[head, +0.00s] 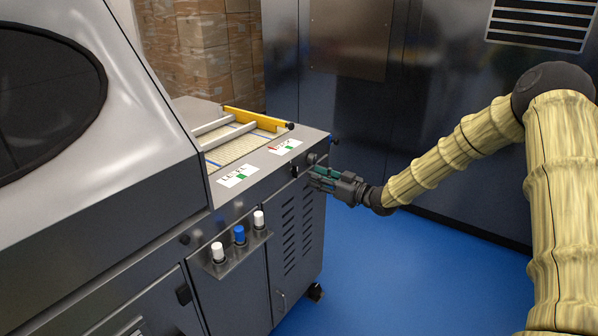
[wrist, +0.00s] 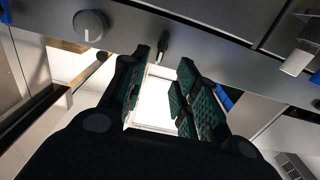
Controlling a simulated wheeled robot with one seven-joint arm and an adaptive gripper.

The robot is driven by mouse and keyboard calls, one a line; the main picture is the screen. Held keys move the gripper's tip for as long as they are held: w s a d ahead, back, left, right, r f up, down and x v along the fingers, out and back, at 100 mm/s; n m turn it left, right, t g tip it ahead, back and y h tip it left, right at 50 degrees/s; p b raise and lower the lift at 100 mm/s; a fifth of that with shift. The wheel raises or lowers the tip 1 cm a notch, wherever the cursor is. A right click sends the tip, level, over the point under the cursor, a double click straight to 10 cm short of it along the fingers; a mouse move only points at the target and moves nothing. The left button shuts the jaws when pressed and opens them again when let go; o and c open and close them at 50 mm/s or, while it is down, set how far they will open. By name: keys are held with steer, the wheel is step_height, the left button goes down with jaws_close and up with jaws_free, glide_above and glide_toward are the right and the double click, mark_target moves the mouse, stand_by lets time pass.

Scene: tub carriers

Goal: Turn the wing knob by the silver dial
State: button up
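The wing knob (wrist: 163,45) is small and black on the grey panel in the wrist view, right of the silver dial (wrist: 88,25), a round grey knob with a pale mark. In the head view the dial (head: 312,158) is at the machine's right front corner, and the wing knob (head: 294,171) is a small dark shape left of it. My gripper (wrist: 168,72) is open and empty, with green ribbed pads. The wing knob shows just beyond the gap between the fingertips, apparently not touched. In the head view my gripper (head: 314,177) is close in front of the panel.
Two white cylinders and a blue one (head: 239,235) stand on a small shelf on the machine's front, left of my gripper. A yellow bar (head: 262,118) lies over the conveyor bed. A dark cabinet (head: 395,110) stands behind. The blue floor (head: 390,260) is clear.

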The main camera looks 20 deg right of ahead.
mark_target(297, 170)
steer(key=x, duration=0.7)
steer(key=shift+w+a+p, duration=0.25)
steer(key=shift+w+p, duration=0.1)
steer(key=shift+p, duration=0.05)
jaws_close()
